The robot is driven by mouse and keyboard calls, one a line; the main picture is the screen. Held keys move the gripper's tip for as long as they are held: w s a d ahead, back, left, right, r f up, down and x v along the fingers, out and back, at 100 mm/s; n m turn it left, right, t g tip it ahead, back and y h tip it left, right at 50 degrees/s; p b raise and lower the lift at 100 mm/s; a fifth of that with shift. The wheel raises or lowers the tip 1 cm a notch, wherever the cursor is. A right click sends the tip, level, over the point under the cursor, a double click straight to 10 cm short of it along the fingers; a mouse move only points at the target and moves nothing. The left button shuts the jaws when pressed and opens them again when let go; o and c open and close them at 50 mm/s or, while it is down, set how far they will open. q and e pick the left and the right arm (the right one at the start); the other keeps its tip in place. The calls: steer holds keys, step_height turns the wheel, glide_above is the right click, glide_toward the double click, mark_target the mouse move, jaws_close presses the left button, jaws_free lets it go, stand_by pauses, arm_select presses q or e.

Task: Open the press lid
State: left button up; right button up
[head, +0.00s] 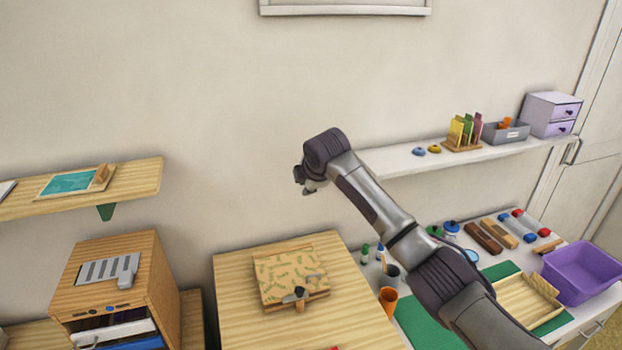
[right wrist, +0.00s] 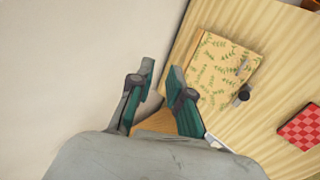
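The press (head: 288,272) is a flat square block with a leaf-patterned lid, lying on the light wooden table. Its lid lies flat and looks shut. A dark latch or knob (head: 298,295) sits at its front edge. The press also shows in the right wrist view (right wrist: 222,66), with the dark knob (right wrist: 243,93) at its side. My right gripper (head: 305,187) is above and behind the press, near the wall, touching nothing. In the right wrist view its two fingers (right wrist: 161,75) are apart with nothing between them. My left gripper is not in view.
A wooden cabinet (head: 140,275) stands left of the table, under a wall shelf (head: 135,185). The white worktop at right holds a purple bin (head: 580,272), a wooden tray (head: 550,302) and an orange cup (head: 388,299). A red checkered item (right wrist: 301,127) lies on the table.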

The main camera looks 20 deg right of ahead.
steer(key=v, duration=1.1)
